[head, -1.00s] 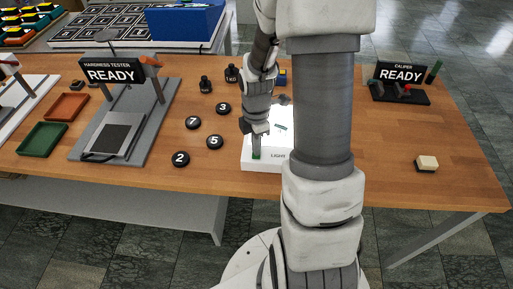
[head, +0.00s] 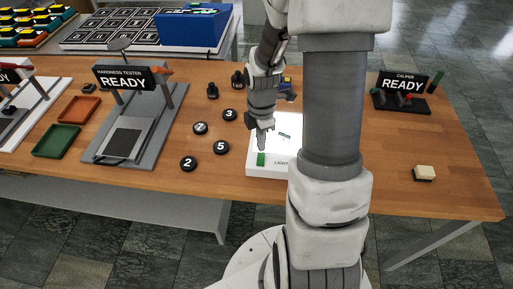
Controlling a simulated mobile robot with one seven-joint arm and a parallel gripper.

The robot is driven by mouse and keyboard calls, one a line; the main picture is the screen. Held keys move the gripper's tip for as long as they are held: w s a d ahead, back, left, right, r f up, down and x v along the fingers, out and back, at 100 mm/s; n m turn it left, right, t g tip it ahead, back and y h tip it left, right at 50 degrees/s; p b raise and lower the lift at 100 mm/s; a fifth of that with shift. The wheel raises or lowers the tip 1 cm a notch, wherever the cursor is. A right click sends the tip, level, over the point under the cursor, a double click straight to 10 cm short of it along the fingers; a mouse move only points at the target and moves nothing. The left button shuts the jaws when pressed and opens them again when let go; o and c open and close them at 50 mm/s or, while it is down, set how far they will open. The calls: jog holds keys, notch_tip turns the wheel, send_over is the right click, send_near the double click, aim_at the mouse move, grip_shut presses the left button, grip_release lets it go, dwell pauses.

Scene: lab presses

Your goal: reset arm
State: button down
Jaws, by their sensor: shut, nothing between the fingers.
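My gripper (head: 262,144) points down over the left part of the white light box (head: 270,170) on the wooden table. It is shut with nothing in it. A small green piece (head: 261,159) stands on the light box just below the fingertips. A thin dark green piece (head: 284,136) lies farther back on its lit top. My own arm hides the right part of the light box.
The hardness tester (head: 130,130) stands at left, with orange (head: 78,109) and green (head: 55,141) trays beside it. Several black numbered discs (head: 220,147) lie left of the light box. The caliper stand (head: 402,102) and a cream block (head: 424,172) are at right, with clear tabletop around them.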

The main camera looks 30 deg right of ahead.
jog(key=s+a+r+m+t, duration=0.2)
jog(key=s+a+r+m, duration=0.1)
jog(key=r, duration=0.5)
jog(key=s+a+r+m+t, duration=0.1)
jog(key=s+a+r+m, duration=0.3)
jog(key=r+m, duration=0.4)
jog(key=s+a+r+m+t, duration=0.2)
jog(key=s+r+m, duration=0.3)
jog(key=r, duration=0.4)
jog(key=shift+s+a+m+t, duration=0.2)
jog(key=shift+a+m+t, duration=0.1)
jog(key=shift+a+m, duration=0.4)
